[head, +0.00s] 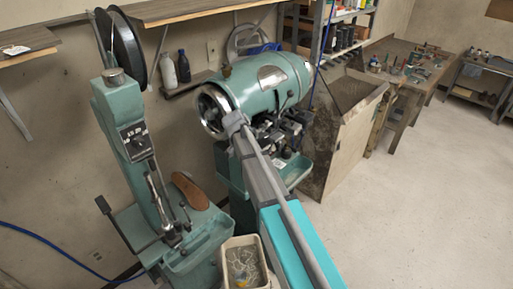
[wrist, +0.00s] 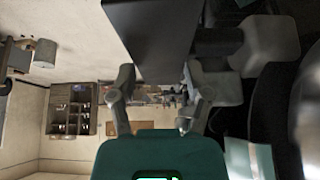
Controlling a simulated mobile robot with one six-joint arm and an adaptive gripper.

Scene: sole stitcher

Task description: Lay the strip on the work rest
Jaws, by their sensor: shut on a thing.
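A broad dark grey piece, which I take to be the strip (wrist: 152,38), fills the top middle of the wrist view. My gripper (wrist: 158,72) has its two fingers closed against the strip's lower sides. In the head view, my arm reaches up and left, and its grey far end lies in front of the green machine with the round drum (head: 265,85). The strip cannot be made out there. A green stitcher (head: 130,120) with a black reel stands to the left. I cannot tell for certain which part is the work rest.
A brown sole-shaped piece (head: 189,191) rests by the stitcher's base. A pale bin (head: 229,242) stands on the floor between the machines. A wooden box (head: 352,140) and a cluttered workbench (head: 400,62) are to the right. The floor (head: 440,190) at right is clear.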

